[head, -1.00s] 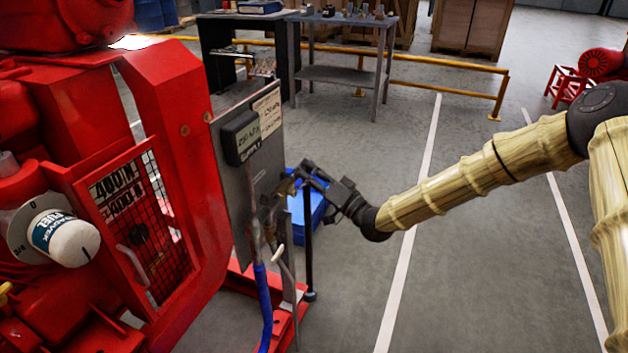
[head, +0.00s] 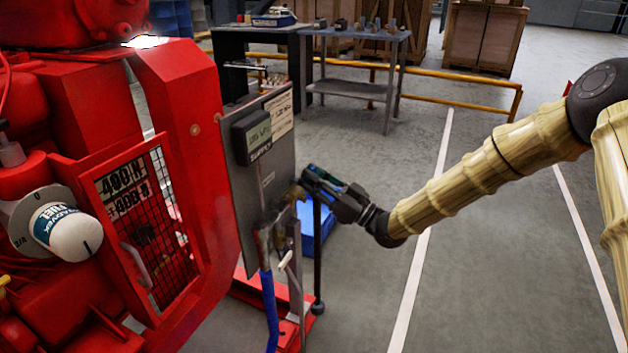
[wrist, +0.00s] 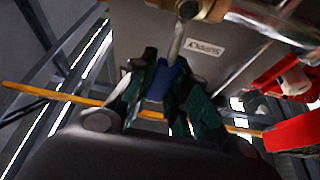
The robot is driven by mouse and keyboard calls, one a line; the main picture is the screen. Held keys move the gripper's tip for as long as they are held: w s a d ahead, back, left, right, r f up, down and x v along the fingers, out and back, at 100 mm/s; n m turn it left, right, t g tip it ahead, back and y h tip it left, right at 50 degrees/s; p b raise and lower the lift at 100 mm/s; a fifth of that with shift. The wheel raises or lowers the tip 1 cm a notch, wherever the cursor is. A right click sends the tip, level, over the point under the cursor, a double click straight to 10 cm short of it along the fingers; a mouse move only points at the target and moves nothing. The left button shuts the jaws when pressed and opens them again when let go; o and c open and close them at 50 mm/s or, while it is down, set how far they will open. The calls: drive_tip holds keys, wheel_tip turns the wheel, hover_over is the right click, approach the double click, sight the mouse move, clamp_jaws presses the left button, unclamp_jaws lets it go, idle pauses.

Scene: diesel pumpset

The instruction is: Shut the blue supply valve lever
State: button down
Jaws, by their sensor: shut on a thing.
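The blue supply valve lever (wrist: 168,84) shows in the wrist view, between my gripper's dark green fingers (wrist: 165,98). Its bare metal stem (wrist: 177,42) runs up to a brass fitting (wrist: 200,8). My gripper is shut on the blue part. A "SUPPLY" label (wrist: 204,48) is on the grey panel beside the stem. In the head view my gripper (head: 308,182) is at the right edge of the grey panel (head: 285,150), by the brass fittings. The fingers hide most of the lever there, so its exact angle cannot be told.
The red pumpset (head: 185,120) fills the left. A dark display box (head: 251,136) is on the panel, and a blue-covered hose (head: 270,305) hangs below. A blue box (head: 318,230) and a dark post (head: 317,262) stand behind my gripper. Open floor (head: 480,270) lies to the right.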

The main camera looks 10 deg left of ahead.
drive_tip(key=shift+s+f+n, duration=0.1)
drive_tip(key=shift+n, duration=0.2)
drive_tip(key=c, duration=1.4)
unclamp_jaws()
drive_tip(key=shift+o, duration=0.2)
drive_tip(key=v, duration=1.2)
